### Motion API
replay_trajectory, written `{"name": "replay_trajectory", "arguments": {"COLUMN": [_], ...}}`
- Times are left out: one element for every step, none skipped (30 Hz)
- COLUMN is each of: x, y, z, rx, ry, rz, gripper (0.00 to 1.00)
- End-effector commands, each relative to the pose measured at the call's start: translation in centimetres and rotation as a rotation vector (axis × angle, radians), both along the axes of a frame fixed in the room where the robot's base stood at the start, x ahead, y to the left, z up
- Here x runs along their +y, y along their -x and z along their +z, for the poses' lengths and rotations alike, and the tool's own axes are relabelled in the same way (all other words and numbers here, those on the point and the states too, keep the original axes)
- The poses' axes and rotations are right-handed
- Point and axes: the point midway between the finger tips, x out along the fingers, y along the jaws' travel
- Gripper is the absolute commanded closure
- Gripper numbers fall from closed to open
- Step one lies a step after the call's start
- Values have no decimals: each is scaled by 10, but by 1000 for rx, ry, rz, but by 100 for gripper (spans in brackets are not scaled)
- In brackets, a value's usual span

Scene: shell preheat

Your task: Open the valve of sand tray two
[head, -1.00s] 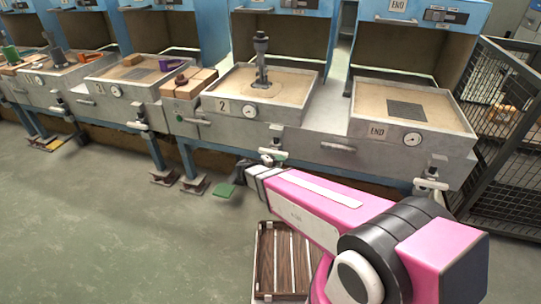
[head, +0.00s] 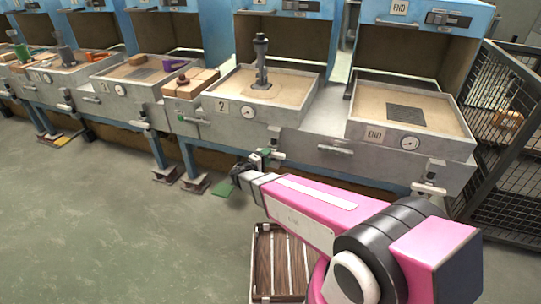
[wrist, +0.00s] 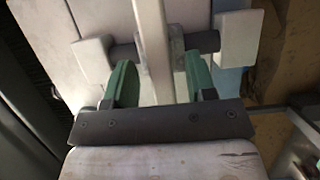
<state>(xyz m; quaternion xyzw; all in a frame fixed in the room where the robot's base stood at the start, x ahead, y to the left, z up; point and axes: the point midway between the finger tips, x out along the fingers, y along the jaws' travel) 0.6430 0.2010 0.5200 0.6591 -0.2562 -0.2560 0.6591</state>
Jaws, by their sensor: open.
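Sand tray two (head: 221,105), marked "2", has a dial on its front and a grey upright fitting on its sand. Its valve (head: 275,155) sits below the tray front, partly hidden by my gripper (head: 258,162). In the wrist view, my gripper (wrist: 160,80) is open, with a green finger on each side of a pale bar (wrist: 153,40) of the valve. A gap shows between the fingers and the bar; I cannot tell if either touches. A dark cross rod with pale end blocks (wrist: 238,36) lies behind the bar.
The END tray (head: 375,134) stands to the right with its own valve (head: 429,189). A metal cage (head: 505,150) is at the far right. The floor at left is clear.

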Motion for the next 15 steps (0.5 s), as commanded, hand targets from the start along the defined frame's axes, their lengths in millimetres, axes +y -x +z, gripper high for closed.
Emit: {"name": "replay_trajectory", "arguments": {"x": [-5,-7,-9,-11,-13,-15,-16,-16,-17,-18,-18,-18,-18,-18,-18], "y": [-6,-9,-11,-13,-15,-16,-17,-18,-19,-19,-20,-20,-20,-20,-19], "z": [0,0,0,0,0,0,0,0,0,0,0,0,0,0,0], "rx": [0,0,0,0,0,-1,-1,-1,0,0,0,0,0,0,0], "ry": [0,0,0,0,0,1,1,1,0,0,0,0,0,0,0], "rz": [-2,-1,0,0,0,0,0,0,0,0,0,0,0,0,0], "gripper": [49,49,49,49,49,49,49,49,49,49,49,49,49,49,49]}}
